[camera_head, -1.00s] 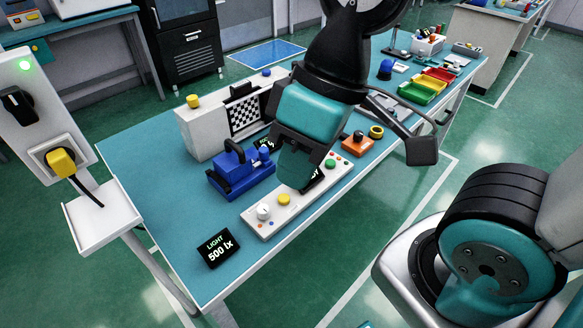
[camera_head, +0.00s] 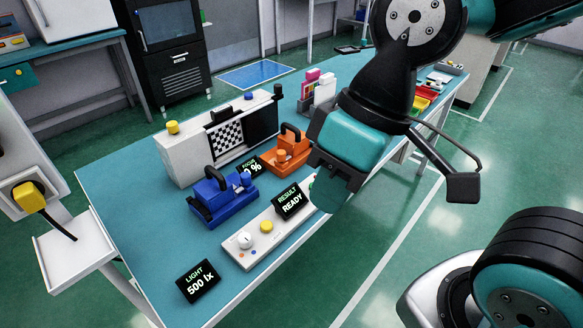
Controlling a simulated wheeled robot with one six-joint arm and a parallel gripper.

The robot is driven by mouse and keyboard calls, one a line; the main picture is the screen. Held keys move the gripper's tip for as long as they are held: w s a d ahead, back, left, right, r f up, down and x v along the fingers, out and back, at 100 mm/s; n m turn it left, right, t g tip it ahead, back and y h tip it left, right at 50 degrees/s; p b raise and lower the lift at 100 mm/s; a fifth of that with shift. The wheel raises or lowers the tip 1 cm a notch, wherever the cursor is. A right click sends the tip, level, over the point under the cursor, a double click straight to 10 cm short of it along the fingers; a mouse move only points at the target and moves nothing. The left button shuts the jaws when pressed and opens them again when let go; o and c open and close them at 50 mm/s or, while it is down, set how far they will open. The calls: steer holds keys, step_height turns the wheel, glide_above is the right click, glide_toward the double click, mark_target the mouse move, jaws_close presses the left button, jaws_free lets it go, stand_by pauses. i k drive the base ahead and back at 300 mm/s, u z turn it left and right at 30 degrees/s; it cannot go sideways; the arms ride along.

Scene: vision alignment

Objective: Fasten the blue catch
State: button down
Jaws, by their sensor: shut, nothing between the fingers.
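The blue catch (camera_head: 222,198) sits on the blue-green table top (camera_head: 125,222), left of the middle. It is a blue block with a dark looped handle at its left end and a small blue knob at its right. Whether it is fastened I cannot tell. My gripper (camera_head: 322,203) is to the right of it, above the right end of the white control panel. It is shut and empty, apart from the catch. It hides part of the panel and the table behind.
An orange catch (camera_head: 286,154) stands behind the blue one. A white box with a checkerboard (camera_head: 226,137) stands at the back. The white panel (camera_head: 254,233) has a dial, a yellow button and a "READY" display (camera_head: 293,201). A "500 lx" display (camera_head: 198,281) stands in front.

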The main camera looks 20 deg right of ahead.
mark_target(245, 185)
steer(key=z, duration=0.65)
steer(key=k, duration=0.6)
steer(key=u, duration=0.35)
steer(key=i, duration=0.95)
